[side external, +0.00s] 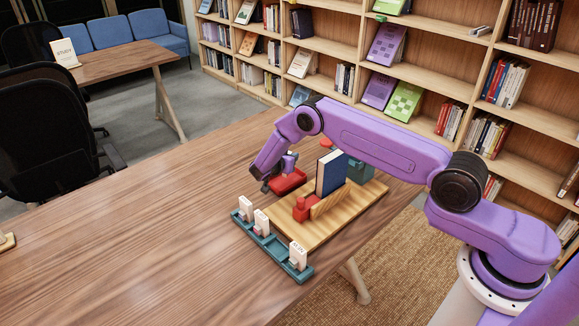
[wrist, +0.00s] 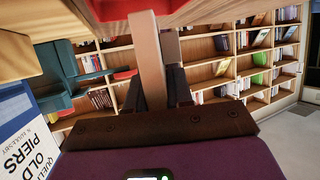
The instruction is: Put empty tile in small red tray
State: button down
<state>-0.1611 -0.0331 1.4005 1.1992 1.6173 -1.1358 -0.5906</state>
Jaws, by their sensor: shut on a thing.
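My gripper (side external: 279,176) is low at the small red tray (side external: 288,183), on the far left side of the wooden board. In the wrist view, my gripper (wrist: 165,88) is shut on a pale, narrow piece, seemingly the empty tile (wrist: 147,50). Its face and any marking cannot be made out. The red tray (wrist: 118,10) shows close above it in that view. In the side view the held piece is hidden at the fingers, and I cannot tell whether it touches the tray.
A teal rack (side external: 275,248) with white tiles (side external: 298,256) stands along the board's (side external: 345,211) near-left edge. A teal object (side external: 357,164) is behind. The table's left side is mostly clear.

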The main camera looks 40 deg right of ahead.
jog(key=shift+f, duration=1.75)
jog(key=shift+f, duration=0.1)
jog(key=c, duration=1)
grip_release()
jog(key=shift+f, duration=0.1)
